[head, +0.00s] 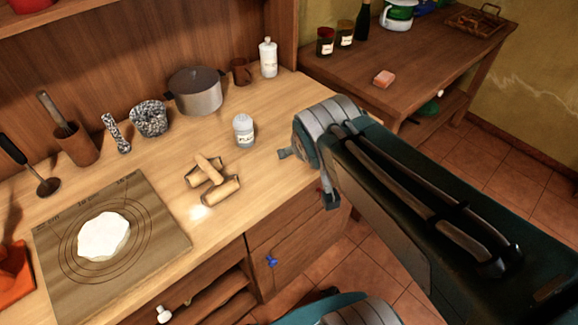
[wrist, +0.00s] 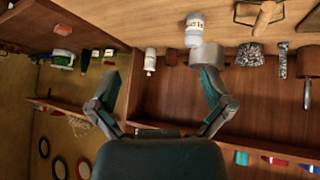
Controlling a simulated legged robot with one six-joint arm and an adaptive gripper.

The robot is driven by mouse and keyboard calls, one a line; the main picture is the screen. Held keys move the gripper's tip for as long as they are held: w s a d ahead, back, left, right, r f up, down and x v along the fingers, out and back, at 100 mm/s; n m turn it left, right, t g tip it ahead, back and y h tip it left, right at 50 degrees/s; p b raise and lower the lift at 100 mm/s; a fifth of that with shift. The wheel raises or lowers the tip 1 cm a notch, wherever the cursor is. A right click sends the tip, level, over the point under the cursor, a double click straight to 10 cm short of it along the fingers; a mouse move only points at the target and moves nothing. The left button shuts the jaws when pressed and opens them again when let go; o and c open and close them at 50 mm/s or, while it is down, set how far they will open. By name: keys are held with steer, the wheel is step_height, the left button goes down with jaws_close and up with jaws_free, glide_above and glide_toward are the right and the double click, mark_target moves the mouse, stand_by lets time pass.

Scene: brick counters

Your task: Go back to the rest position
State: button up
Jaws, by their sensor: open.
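My gripper (head: 306,178) is at the end of my arm, which reaches in from the right in the head view. It hangs in front of the counter's right edge. In the wrist view my gripper (wrist: 158,84) shows two spread fingers with nothing between them. The wrist picture is upside down, with the counter along its top edge. No object is held.
A white-labelled jar (head: 244,130) stands on the wooden counter left of my gripper, near a wooden rolling tool (head: 213,180). A pot (head: 195,90) stands behind. Flattened dough (head: 104,237) lies on a mat (head: 165,238). A side table (head: 440,65) stands at the back right.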

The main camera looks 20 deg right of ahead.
steer(key=s+a+f+g+y, duration=0.1)
steer(key=s+a+g+y, duration=0.1)
steer(key=s+a, duration=0.2)
steer(key=s, duration=0.3)
steer(key=shift+s+a, duration=0.3)
steer(key=shift+s, duration=0.05)
steer(key=shift+a+n, duration=0.1)
steer(key=shift+n, duration=0.2)
stand_by(0.5)
